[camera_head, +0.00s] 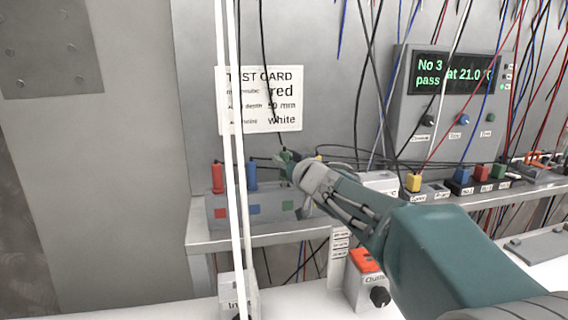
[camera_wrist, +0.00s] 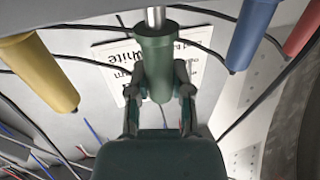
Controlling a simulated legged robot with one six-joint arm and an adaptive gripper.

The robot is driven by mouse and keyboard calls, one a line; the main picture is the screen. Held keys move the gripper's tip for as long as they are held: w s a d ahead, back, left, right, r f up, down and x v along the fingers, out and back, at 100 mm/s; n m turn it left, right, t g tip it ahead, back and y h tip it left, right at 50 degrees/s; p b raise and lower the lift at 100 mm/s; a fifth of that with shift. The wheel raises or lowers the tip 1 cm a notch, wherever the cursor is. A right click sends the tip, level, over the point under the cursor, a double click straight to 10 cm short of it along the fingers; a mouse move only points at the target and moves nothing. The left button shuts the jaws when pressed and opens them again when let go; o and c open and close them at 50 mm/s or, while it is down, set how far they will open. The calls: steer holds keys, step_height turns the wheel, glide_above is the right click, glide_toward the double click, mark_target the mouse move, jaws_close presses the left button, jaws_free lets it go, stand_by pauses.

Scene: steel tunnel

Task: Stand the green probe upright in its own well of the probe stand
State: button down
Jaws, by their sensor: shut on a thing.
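The green probe (camera_head: 286,156) is held by my gripper (camera_head: 296,166) above the green-marked part of the probe stand (camera_head: 235,212). In the wrist view my gripper (camera_wrist: 159,92) has both fingers closed around the probe's green handle (camera_wrist: 157,60). The probe looks roughly upright, and a short length of its metal shaft (camera_wrist: 155,17) shows. The handle sits higher than the blue one beside it. The shaft's lower end is out of view, so I cannot tell whether it is in the well.
A red probe (camera_head: 217,178) and a blue probe (camera_head: 252,174) stand in the stand to the left. A yellow probe (camera_wrist: 42,72) is on the other side. A test card (camera_head: 262,100) hangs behind. White poles (camera_head: 231,150) and loose cables cross near the stand.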

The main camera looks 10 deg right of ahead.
steer(key=shift+r, duration=2.4)
steer(key=shift+d+f, duration=0.1)
steer(key=shift+f, duration=2.9)
